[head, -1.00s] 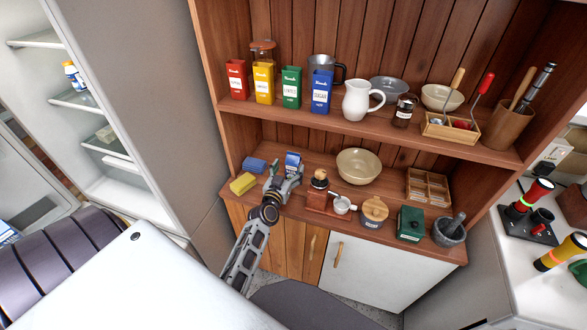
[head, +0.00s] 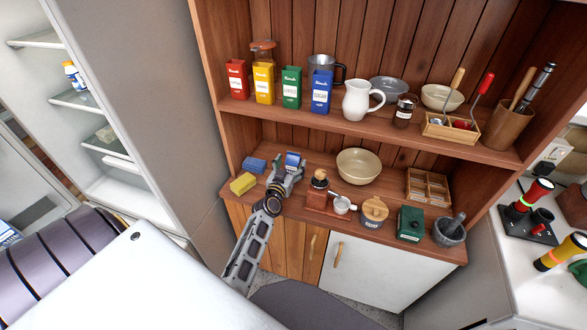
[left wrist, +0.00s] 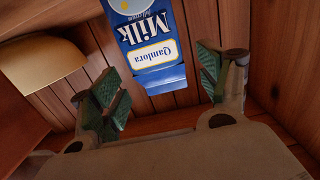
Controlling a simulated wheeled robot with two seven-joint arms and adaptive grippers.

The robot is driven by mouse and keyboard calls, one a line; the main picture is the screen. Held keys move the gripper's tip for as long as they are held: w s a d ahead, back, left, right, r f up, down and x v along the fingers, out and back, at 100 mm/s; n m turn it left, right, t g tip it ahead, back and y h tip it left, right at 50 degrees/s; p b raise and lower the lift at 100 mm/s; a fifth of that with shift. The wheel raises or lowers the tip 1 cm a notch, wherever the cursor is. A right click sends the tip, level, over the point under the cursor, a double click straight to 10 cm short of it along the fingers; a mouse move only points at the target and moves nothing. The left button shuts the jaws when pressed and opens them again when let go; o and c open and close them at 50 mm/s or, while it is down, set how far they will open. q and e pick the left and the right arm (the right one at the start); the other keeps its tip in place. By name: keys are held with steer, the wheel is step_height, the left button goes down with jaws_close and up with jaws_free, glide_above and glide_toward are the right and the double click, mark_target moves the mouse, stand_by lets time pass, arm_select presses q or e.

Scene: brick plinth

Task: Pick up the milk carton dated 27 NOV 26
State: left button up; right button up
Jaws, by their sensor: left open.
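A blue and white milk carton (head: 292,158) stands on the lower shelf of the brown cabinet, partly hidden by my left gripper. In the left wrist view the carton (left wrist: 150,45) appears upside down, with "Milk" and "Qamlora" on its label. Its far end is cut off by the frame, and I can read no date on it. My left gripper (head: 286,176) is right in front of the carton. Its fingers (left wrist: 160,68) are spread wide and empty, with the carton showing in the gap between them. My right gripper is not in view.
A blue block (head: 254,164) and a yellow block (head: 242,184) lie left of the carton. A beige bowl (head: 358,166) and a wooden-topped grinder (head: 318,192) stand to the right. The upper shelf (head: 425,138) runs above, holding several boxes and jars.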

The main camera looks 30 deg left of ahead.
mark_target(292, 161)
arm_select(q)
steer(key=shift+x, duration=1.8)
steer(key=c, duration=1.3)
steer(key=shift+r, duration=0.1)
